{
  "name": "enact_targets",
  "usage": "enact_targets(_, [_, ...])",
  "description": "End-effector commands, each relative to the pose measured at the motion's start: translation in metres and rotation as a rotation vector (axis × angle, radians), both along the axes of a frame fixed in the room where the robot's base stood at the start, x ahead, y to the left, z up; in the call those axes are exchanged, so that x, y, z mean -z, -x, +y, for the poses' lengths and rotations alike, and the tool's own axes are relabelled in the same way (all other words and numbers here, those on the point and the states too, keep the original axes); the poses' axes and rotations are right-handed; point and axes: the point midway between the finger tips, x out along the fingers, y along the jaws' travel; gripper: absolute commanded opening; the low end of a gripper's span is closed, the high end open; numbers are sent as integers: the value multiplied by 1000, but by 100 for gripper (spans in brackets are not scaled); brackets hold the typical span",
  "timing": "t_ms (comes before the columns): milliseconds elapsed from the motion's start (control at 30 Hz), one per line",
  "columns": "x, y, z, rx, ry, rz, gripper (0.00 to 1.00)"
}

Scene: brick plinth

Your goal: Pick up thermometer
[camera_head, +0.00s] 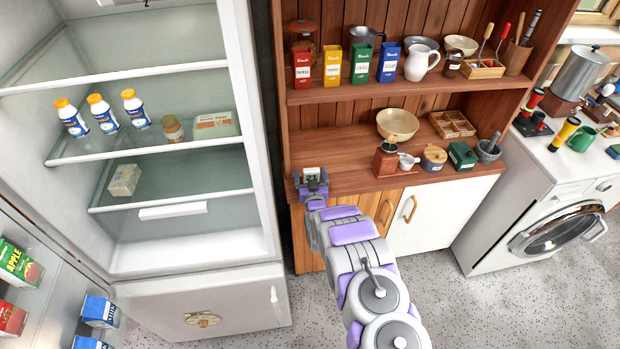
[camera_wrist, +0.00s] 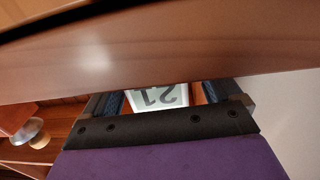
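The thermometer (camera_head: 311,174) is a small pale block with a dark "21" on its face. It is at the left front corner of the wooden hutch's counter. In the wrist view the thermometer (camera_wrist: 158,97) shows its "21" upside down between my fingers. My gripper (camera_head: 312,186) is around it, one finger on each side. In the wrist view my gripper (camera_wrist: 165,97) looks open, with brown strips showing between the thermometer and the fingers. The thermometer's lower part is hidden by my gripper.
The wooden counter (camera_head: 345,178) holds a coffee grinder (camera_head: 386,160), a bowl (camera_head: 397,124), jars and a mortar (camera_head: 488,150) to the right. An open fridge (camera_head: 190,245) stands close on the left. A shelf with tins and a jug (camera_head: 421,63) is above.

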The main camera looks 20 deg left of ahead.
Motion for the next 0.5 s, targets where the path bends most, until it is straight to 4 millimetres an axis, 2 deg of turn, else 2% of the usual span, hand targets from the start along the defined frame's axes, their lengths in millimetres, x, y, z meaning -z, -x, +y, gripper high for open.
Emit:
enact_targets(67, [-1,0,-1,1,-1,0,83])
enact_targets(500, [0,0,0,0,0,1,41])
